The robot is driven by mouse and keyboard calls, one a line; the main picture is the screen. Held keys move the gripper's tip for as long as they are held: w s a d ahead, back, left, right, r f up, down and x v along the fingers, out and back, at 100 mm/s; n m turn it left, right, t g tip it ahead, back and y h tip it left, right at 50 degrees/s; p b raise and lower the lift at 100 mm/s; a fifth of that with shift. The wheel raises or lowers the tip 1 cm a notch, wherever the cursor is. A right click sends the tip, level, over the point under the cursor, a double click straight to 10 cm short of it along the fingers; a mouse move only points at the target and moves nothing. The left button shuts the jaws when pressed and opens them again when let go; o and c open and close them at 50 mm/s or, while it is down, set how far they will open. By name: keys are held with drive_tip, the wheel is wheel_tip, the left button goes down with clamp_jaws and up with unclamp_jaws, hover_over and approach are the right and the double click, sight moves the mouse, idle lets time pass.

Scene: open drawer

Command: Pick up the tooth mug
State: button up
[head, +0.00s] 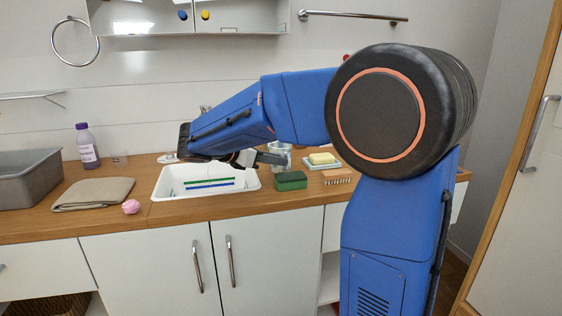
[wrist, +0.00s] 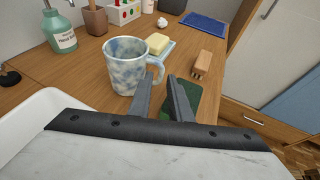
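The tooth mug (wrist: 124,68) is a white cup with blue marbling, upright on the wooden counter, its handle (wrist: 159,70) pointing right in the wrist view. In the head view the mug (head: 283,149) is partly hidden behind my gripper (head: 272,158). In the wrist view my gripper (wrist: 160,76) has its two fingers apart with nothing held. The fingertips are close to the handle, which shows between and just beyond them. I cannot tell whether they touch it.
A soap dish with yellow soap (wrist: 158,43) and a wooden brush (wrist: 202,64) are right of the mug. A soap bottle (wrist: 59,32) and brown cup (wrist: 95,19) stand behind it.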

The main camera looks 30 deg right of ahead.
sight(289, 164)
drive_tip(key=shift+f+x, duration=0.1)
drive_tip(key=shift+x, duration=1.35)
drive_tip(key=shift+f+x, duration=0.15)
drive_tip(key=shift+x, duration=1.3)
drive_tip(key=shift+s+a, duration=0.1)
drive_tip(key=shift+s, duration=0.05)
clamp_jaws()
